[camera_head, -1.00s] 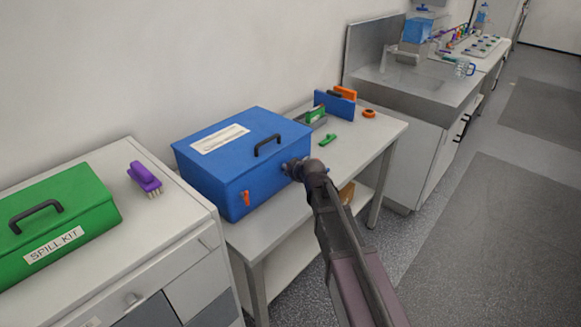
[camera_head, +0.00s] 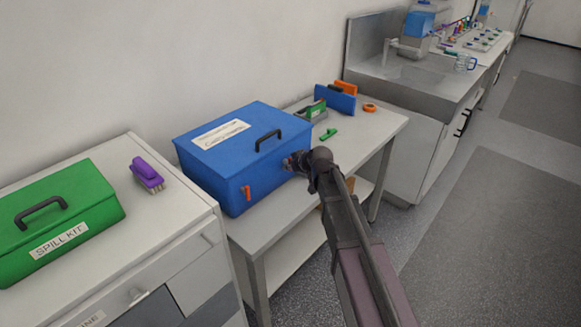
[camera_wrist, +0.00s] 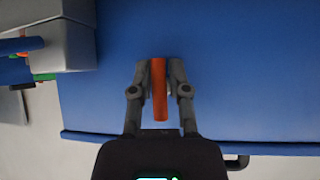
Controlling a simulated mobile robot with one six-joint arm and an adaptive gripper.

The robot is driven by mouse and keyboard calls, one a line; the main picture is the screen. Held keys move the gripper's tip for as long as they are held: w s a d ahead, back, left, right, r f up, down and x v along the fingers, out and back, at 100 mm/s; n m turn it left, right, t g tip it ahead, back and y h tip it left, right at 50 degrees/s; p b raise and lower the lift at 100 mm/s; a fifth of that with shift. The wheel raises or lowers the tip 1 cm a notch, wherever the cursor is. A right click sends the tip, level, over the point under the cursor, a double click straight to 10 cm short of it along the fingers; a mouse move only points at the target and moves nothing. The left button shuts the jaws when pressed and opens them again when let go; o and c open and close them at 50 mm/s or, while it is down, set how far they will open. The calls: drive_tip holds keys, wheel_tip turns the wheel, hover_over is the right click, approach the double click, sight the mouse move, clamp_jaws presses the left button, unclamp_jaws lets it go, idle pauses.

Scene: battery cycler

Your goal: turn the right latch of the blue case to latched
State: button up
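The blue case (camera_head: 215,165) stands closed on a light table, its black lid handle (camera_head: 268,138) on top. Its left orange latch (camera_head: 246,192) shows on the front face. My gripper (camera_head: 290,163) is at the right part of that front, where it hides the right latch in the head view. In the wrist view, the right latch (camera_wrist: 159,95) is an orange bar lying straight between the two fingers of my gripper (camera_wrist: 159,66), square to the lid edge. The fingertips are closed in on both its sides; contact is hard to see.
A green spill kit box (camera_head: 60,215) and a purple brush (camera_head: 147,175) are on the cabinet at left. Behind the case are a blue and orange holder (camera_head: 335,97), a green item (camera_head: 328,134) and an orange ring (camera_head: 369,108). Floor is free at right.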

drive_tip(key=o, duration=0.3)
drive_tip(key=s+d+r+m+g+h+p, duration=0.1)
drive_tip(key=s+d+m+g+h+p, duration=0.5)
drive_tip(key=s+d, duration=1.7)
drive_tip(key=s+m+g+p, duration=0.1)
drive_tip(key=s+m+p, duration=0.1)
drive_tip(key=s, duration=0.1)
drive_tip(key=shift+s+r+g+h, duration=0.3)
